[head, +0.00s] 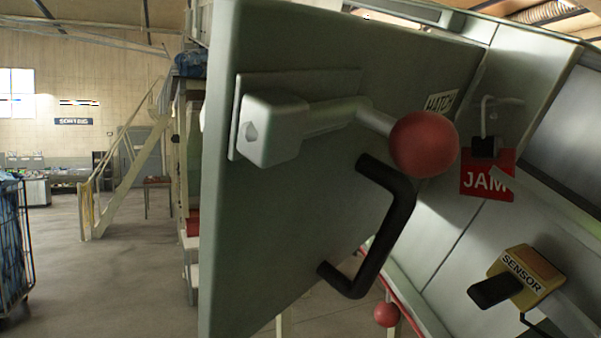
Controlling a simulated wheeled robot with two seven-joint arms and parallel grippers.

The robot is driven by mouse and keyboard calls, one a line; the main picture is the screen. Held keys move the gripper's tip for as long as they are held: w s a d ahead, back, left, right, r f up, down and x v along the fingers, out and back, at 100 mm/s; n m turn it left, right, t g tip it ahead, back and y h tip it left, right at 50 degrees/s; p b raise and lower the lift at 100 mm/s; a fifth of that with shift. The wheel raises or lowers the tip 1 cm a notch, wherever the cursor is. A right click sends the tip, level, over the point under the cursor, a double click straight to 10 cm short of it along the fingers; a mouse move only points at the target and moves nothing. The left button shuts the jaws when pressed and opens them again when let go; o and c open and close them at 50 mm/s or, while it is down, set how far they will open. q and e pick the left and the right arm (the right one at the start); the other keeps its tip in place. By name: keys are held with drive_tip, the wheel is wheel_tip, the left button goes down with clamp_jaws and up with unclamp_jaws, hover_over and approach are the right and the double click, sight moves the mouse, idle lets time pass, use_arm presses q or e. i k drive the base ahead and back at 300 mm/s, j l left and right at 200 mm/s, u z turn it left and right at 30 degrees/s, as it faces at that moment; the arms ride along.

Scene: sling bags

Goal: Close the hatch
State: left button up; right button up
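The hatch (290,215) is a large grey-green door panel that stands swung open, close in front of the head camera. It carries a latch lever (325,118) with a red ball knob (424,144) and a black bar handle (395,225) below it.
Right of the hatch are a red JAM tag (487,176), a yellow SENSOR box (522,272) and a second red ball (387,314) low down. At the left, a caged cart (14,245) stands by open floor (110,275), with stairs (125,165) beyond.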

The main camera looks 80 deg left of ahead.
sight(280, 210)
drive_tip(key=u, duration=1.8)
